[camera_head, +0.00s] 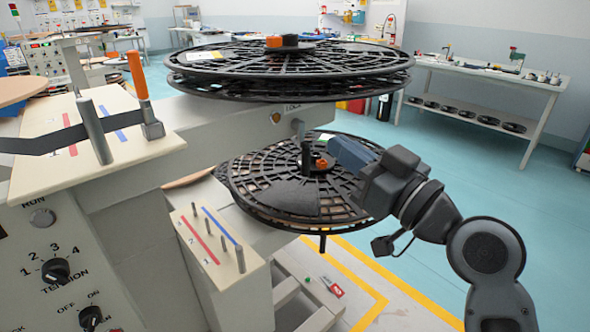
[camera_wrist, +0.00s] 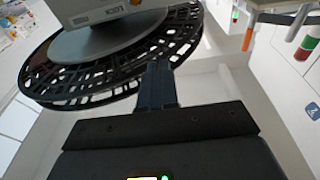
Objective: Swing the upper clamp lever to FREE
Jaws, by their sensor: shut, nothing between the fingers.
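A grey arm (camera_head: 240,118) carries the upper black reel (camera_head: 290,62). Its end face bears a LOCK label (camera_head: 292,107), a round orange-brown spot (camera_head: 275,118) and a short grey piece (camera_head: 298,129). I cannot tell whether that piece is the upper clamp lever; no FREE mark is legible. An orange and black piece (camera_head: 282,42) sits on the upper hub. My gripper (camera_head: 345,150) is shut and empty, below the upper reel and over the right side of the lower reel (camera_head: 270,190). In the wrist view its fingers (camera_wrist: 157,85) are together, with the LOCK label (camera_wrist: 107,10) beyond them, upside down.
An orange-handled lever (camera_head: 137,75) and a grey post (camera_head: 93,130) stand on the left cabinet top. A lower block (camera_head: 215,255) bears short pins. A black spindle (camera_head: 306,155) rises from the lower reel. Open floor (camera_head: 450,150) lies to the right.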

